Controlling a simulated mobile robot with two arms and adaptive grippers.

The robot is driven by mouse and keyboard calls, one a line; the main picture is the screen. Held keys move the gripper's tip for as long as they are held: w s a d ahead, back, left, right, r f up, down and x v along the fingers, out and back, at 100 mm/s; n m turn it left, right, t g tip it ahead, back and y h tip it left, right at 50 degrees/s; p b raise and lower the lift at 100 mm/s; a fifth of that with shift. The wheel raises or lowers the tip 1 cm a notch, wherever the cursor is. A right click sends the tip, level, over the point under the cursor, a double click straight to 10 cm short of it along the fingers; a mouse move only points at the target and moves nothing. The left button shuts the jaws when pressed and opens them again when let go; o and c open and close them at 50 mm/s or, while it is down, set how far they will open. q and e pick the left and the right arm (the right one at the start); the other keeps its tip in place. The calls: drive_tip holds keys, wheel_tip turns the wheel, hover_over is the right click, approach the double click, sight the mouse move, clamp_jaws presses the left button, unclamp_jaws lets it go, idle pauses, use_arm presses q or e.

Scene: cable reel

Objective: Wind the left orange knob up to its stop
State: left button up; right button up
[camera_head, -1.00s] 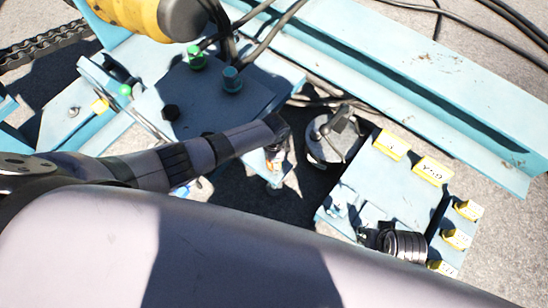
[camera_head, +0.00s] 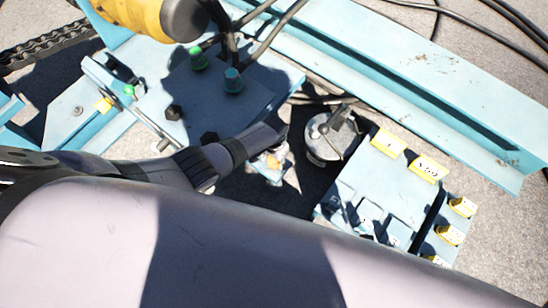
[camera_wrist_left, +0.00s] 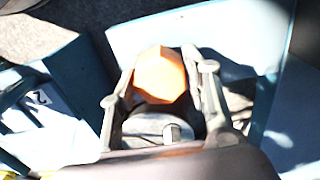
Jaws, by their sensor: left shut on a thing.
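The orange knob (camera_wrist_left: 160,75) shows in the left wrist view between the two fingers of my left gripper (camera_wrist_left: 162,88). The fingers lie along both sides of it, and the gripper is shut on it. A grey round part with a small light square sits just below the knob in that view. In the head view my left gripper (camera_head: 283,135) comes in from the left. An orange patch (camera_head: 273,161) shows just below its tip, and my arm hides part of that area. My right gripper is not in view.
A light-blue panel (camera_head: 395,185) with yellow labels stands to the right. A round grey metal part (camera_head: 330,135) sits beside it. A blue plate (camera_head: 225,110) with green and teal fittings lies behind my left arm. A blue beam (camera_head: 420,75) and dark cables run across the back.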

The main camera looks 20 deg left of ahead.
sight(274, 160)
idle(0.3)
use_arm(q)
drive_tip(key=o, duration=1.1)
wheel_tip(274, 160, up, 12)
idle(0.4)
idle(0.4)
